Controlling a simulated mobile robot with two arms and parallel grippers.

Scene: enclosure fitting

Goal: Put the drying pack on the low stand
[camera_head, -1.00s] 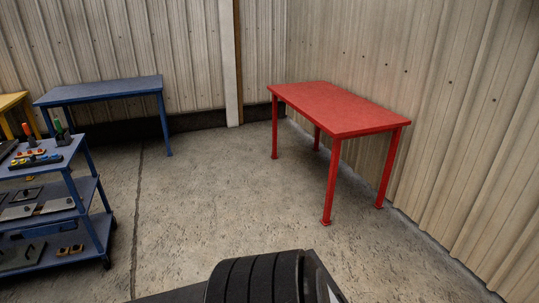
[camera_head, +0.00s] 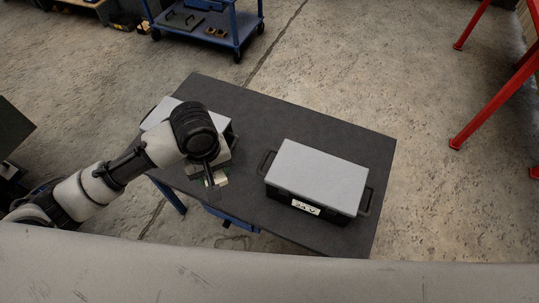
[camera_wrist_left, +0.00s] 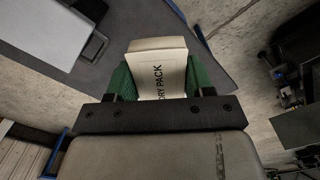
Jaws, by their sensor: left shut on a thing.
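The drying pack (camera_wrist_left: 158,58) is a cream-white block with "DRY PACK" lettering in the left wrist view. My left gripper (camera_wrist_left: 160,80) is shut on it, with a green finger on each side. In the head view my left gripper (camera_head: 215,179) is at the near left edge of a dark table (camera_head: 290,124), mostly hidden under its own wrist. The pack is hard to make out there. I cannot pick out the low stand for certain. My right gripper is not in view.
A grey-lidded box (camera_head: 318,172) with side handles and a white label stands on the table's right. Another grey-topped box (camera_head: 163,112) is partly behind my left arm. A blue cart (camera_head: 205,32) and a red table (camera_head: 500,90) stand beyond. The table's far middle is clear.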

